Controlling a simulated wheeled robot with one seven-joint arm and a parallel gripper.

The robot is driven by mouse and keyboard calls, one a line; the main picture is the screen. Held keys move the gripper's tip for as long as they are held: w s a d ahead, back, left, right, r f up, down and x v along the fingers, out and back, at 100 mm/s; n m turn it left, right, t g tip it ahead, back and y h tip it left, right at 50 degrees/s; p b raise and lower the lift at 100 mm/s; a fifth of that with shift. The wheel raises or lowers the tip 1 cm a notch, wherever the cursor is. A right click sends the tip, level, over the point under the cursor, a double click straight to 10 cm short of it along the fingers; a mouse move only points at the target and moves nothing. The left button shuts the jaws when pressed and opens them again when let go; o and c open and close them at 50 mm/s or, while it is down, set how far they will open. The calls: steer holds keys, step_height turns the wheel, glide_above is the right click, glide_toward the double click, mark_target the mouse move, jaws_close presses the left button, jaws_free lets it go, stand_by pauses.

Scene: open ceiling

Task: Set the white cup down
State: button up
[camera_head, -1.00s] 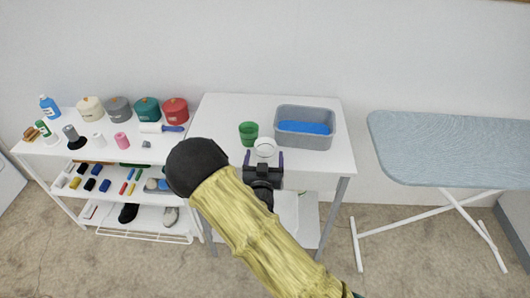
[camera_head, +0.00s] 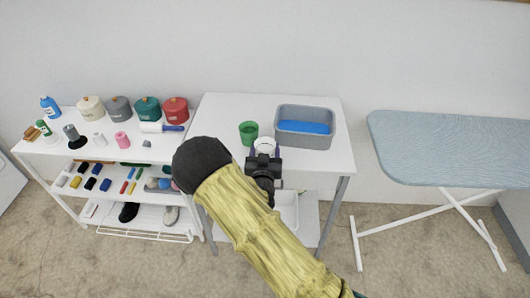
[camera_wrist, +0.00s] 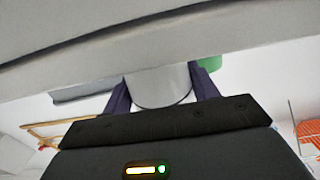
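The white cup (camera_head: 264,145) is at the front part of the white table (camera_head: 220,130), just right of and in front of a green cup (camera_head: 249,132). My gripper (camera_head: 264,153) reaches it from the front. In the wrist view, the white cup (camera_wrist: 160,84) is between the two dark purple fingers (camera_wrist: 162,92), which press against its sides. A pale band (camera_wrist: 240,30) across the top of that view hides one end of the cup. Whether the cup's base touches the table cannot be told.
A grey tub (camera_head: 284,139) with blue contents stands right of the cups. The table's left part is clear. A white shelf unit (camera_head: 60,150) with pots and small items stands at left, an ironing board (camera_head: 450,150) at right.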

steer(key=shift+c, duration=1)
steer(key=shift+r, duration=0.1)
step_height(320, 180, up, 10)
steer(key=shift+f, duration=0.2)
